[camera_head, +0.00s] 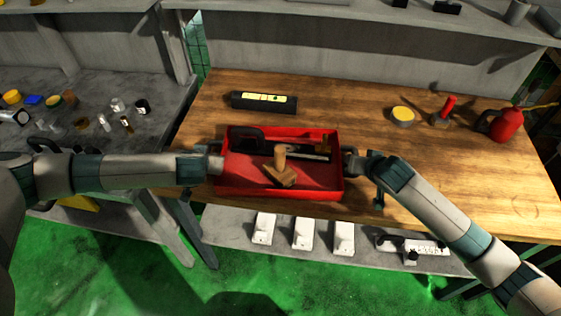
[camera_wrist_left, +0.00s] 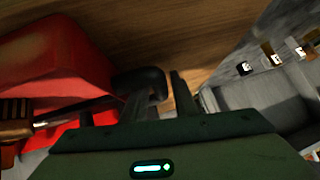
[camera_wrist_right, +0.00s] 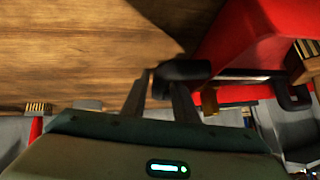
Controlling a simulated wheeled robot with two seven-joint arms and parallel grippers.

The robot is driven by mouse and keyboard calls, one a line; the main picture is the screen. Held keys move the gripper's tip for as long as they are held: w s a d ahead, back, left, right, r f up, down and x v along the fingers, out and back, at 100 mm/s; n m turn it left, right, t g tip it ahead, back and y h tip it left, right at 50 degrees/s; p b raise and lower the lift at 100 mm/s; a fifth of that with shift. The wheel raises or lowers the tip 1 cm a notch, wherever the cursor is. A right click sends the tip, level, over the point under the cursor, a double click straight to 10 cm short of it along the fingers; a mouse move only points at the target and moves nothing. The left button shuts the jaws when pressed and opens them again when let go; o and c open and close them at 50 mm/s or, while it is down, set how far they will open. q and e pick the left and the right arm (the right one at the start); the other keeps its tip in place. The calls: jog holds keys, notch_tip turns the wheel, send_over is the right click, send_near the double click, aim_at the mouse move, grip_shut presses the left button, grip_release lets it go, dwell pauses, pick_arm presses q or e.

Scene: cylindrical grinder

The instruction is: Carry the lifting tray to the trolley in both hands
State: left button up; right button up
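The red lifting tray (camera_head: 224,180) is on the wooden workbench near its front edge and holds a wooden-handled tool and dark parts. My left gripper (camera_head: 216,163) is at the tray's left end; my right gripper (camera_head: 352,163) is at its right end. In the left wrist view, a black handle (camera_wrist_left: 140,79) is at the fingertips of my left gripper (camera_wrist_left: 160,92). In the right wrist view, another black handle (camera_wrist_right: 182,70) is at the fingertips of my right gripper (camera_wrist_right: 158,84). The fingers stand apart, but whether they press on the handles is unclear. I cannot make out a trolley.
A black box with a yellow-green label (camera_head: 264,101) lies behind the tray. A yellow-topped tin (camera_head: 403,114), a red-handled tool (camera_head: 444,111) and a red oil can (camera_head: 506,124) stand right. White items (camera_head: 303,233) sit on the shelf below. A grey bench (camera_head: 80,90) stands left.

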pick_arm(q)
jog(key=shift+c, duration=0.6)
pick_arm(e)
jog(key=shift+c, duration=0.6)
pick_arm(q)
grip_shut()
pick_arm(e)
grip_shut()
pick_arm(q)
jog(key=shift+w+r, duration=0.1)
jog(key=shift+r, duration=0.05)
pick_arm(e)
jog(key=shift+w+r, duration=0.1)
jog(key=shift+r, duration=0.1)
